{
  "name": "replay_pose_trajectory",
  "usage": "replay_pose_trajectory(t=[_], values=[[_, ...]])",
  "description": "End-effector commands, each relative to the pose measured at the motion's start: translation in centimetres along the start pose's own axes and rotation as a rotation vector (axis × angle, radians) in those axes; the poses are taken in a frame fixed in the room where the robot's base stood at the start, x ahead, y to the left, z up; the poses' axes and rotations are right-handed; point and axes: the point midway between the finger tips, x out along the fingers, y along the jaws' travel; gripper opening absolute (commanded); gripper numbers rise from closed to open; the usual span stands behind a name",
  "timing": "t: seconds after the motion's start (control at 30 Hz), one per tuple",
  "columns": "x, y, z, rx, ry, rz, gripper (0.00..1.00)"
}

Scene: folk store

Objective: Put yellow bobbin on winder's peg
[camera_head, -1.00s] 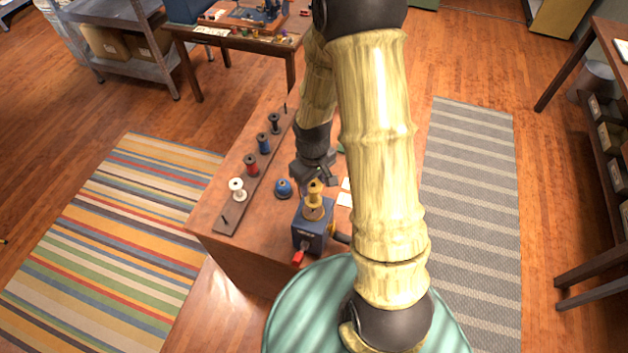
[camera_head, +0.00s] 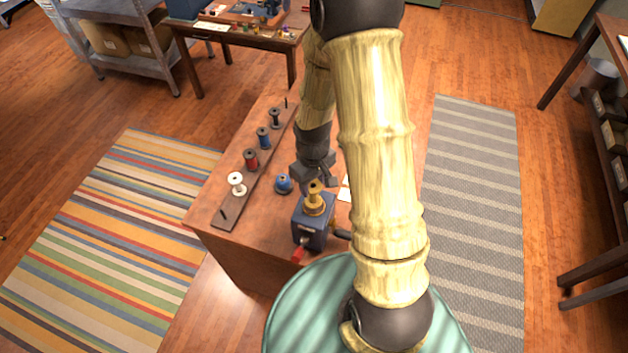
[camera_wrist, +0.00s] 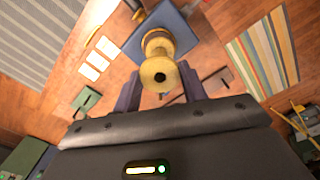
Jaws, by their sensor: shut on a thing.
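The yellow bobbin (camera_head: 314,188) stands upright over the blue winder (camera_head: 309,233), in line with its brass-coloured top. In the wrist view the bobbin (camera_wrist: 160,74) shows its near flange and centre hole, with the winder (camera_wrist: 186,27) behind it. My gripper (camera_wrist: 160,92) is shut on the bobbin, with one finger at each side. It also shows in the head view (camera_head: 308,186), reaching in from behind the bobbin. The peg is hidden, so I cannot tell how far the bobbin sits on it. The winder's crank has a red grip (camera_head: 297,254).
A dark rack (camera_head: 234,209) at the table's left holds white (camera_head: 237,184), red (camera_head: 251,160), blue (camera_head: 263,138) and black (camera_head: 275,118) bobbins. A blue round object (camera_head: 283,184) stands just left of my gripper. White cards (camera_wrist: 95,64) lie on the table (camera_head: 262,225).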

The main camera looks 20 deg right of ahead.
Motion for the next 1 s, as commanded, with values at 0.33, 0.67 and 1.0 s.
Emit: replay_pose_trajectory(t=[0.33,0.67,1.0], values=[[1.3,0.2,0.1,0.005,-0.001,0.0,0.31],[1.6,0.1,0.0,0.002,-0.001,0.0,0.31],[1.6,0.0,0.0,0.001,-0.001,0.0,0.68]])
